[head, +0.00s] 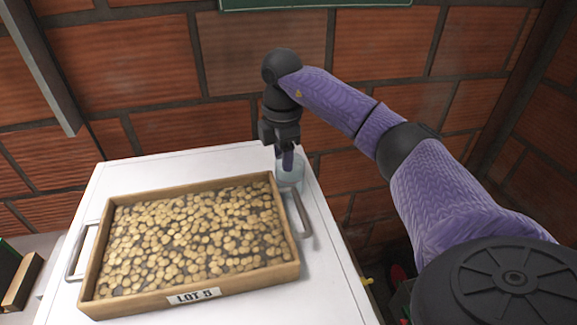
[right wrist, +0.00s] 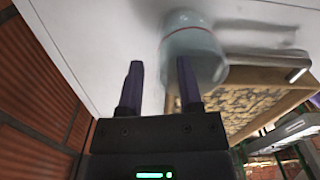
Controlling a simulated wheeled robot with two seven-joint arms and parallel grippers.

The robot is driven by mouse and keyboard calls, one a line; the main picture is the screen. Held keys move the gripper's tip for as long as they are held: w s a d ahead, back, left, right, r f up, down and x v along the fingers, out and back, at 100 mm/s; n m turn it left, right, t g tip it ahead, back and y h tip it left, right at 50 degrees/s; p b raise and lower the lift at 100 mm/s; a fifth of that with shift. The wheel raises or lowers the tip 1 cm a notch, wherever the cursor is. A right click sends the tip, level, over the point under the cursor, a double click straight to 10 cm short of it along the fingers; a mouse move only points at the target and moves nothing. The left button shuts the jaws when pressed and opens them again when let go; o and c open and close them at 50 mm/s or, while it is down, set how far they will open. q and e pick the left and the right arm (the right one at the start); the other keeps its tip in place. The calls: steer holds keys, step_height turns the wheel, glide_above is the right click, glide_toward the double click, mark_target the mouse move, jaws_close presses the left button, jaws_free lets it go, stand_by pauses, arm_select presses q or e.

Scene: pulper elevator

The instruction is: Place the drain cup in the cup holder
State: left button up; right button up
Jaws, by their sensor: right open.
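The drain cup (head: 290,176), a clear pale cup, stands on the white tabletop near its back right corner, just right of the wooden tray. In the right wrist view the cup (right wrist: 194,50) shows bluish and see-through with a thin reddish line around it. My right gripper (head: 287,158) is at the cup, pointing down in the head view. In the right wrist view its two fingers (right wrist: 159,82) are apart with nothing held between them. The right-hand finger overlaps the cup's edge in the picture; I cannot tell if they touch. I cannot make out a cup holder. My left gripper is not in view.
A wooden tray (head: 194,292) labelled LOT 5, full of pale beans, fills most of the white table (head: 135,172). Its metal handle (head: 303,214) sticks out near the cup. A brick wall (head: 170,60) stands close behind. The table's back left strip is clear.

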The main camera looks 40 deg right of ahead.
step_height(320, 180, down, 3)
steer(key=shift+f, duration=0.1)
jaws_close()
stand_by(0.4)
